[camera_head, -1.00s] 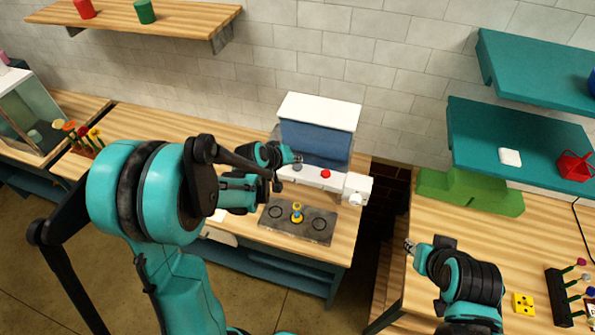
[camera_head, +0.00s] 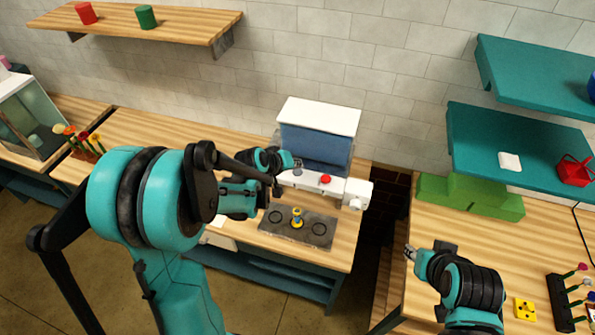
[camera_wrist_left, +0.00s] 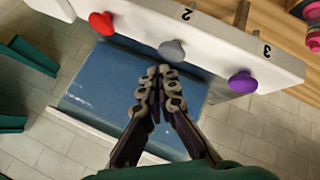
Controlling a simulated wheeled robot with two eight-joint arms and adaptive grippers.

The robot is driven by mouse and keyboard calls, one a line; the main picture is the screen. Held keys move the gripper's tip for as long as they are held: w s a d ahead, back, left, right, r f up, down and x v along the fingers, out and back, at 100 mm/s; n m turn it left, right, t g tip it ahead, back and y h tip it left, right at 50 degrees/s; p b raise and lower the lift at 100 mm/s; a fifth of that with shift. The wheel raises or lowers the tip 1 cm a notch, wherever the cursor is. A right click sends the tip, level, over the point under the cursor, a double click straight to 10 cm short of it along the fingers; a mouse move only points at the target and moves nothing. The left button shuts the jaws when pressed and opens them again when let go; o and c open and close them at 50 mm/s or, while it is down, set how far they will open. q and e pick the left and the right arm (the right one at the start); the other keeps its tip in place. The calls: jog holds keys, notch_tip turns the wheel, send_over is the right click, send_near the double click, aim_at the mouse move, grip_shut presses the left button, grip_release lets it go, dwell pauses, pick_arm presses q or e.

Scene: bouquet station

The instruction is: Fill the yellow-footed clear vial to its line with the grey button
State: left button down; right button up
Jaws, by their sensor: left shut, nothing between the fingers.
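The vial (camera_head: 297,217) stands upright on the dark plate in front of the dispenser; its foot is yellow, and its fill level is too small to read. The grey button (camera_wrist_left: 172,50) is on the dispenser's white front panel, between a red button (camera_wrist_left: 102,23) and a purple button (camera_wrist_left: 242,82). My left gripper (camera_wrist_left: 158,80) is shut and empty, its fingertips close to the grey button; I cannot tell whether they touch it. In the head view the left gripper (camera_head: 297,164) is at the panel, left of the red button. My right gripper (camera_head: 409,252) is over the right table, too small to read.
The dispenser (camera_head: 318,117) has a white top and a blue body. The dark plate (camera_head: 270,228) carries ring marks on both sides of the vial. A white box (camera_head: 357,190) is at the panel's right end. Flowers (camera_head: 80,138) stand at the left; a green stepped block (camera_head: 470,197) is at the right.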

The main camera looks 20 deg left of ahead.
aim_at(296, 173)
dwell(0.4)
pick_arm(q)
jog(key=shift+f+b, duration=0.4)
jog(key=shift+b, duration=0.15)
jog(key=shift+f+b, duration=0.6)
dwell(0.6)
jog(key=shift+r, duration=0.1)
jog(key=shift+r+p, duration=0.65)
jog(key=shift+r, duration=0.25)
jog(key=shift+r, duration=0.1)
jog(key=shift+r+p, duration=1.7)
jog(key=shift+r, duration=0.75)
